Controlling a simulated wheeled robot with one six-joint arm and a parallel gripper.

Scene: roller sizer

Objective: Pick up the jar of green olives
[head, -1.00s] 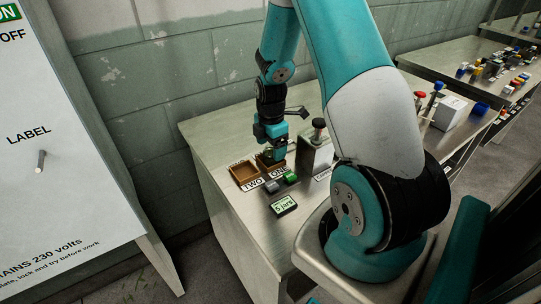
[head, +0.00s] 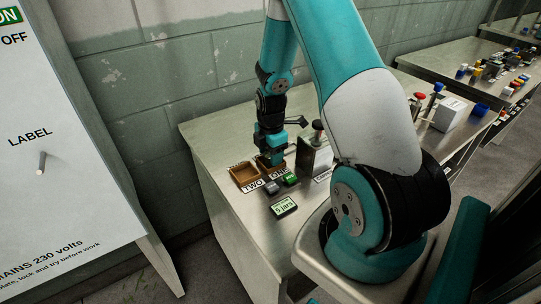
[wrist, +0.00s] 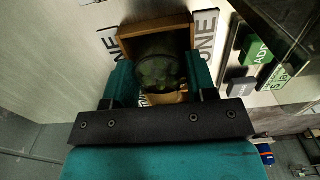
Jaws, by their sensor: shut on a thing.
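The jar of green olives (wrist: 158,66) shows in the wrist view as a dark, glassy round shape with green inside. It sits between the two teal fingers of my gripper (wrist: 160,80), which is shut on it. Behind it is the small wooden tray labelled ONE (wrist: 150,25). In the head view my gripper (head: 272,158) is low at tray ONE (head: 261,163), and the jar is hidden there. I cannot tell whether the jar touches the tray floor.
A second wooden tray, labelled TWO (head: 244,175), stands just left. Grey and green buttons (head: 291,179) and a display reading "5 jars" (head: 284,207) are in front.

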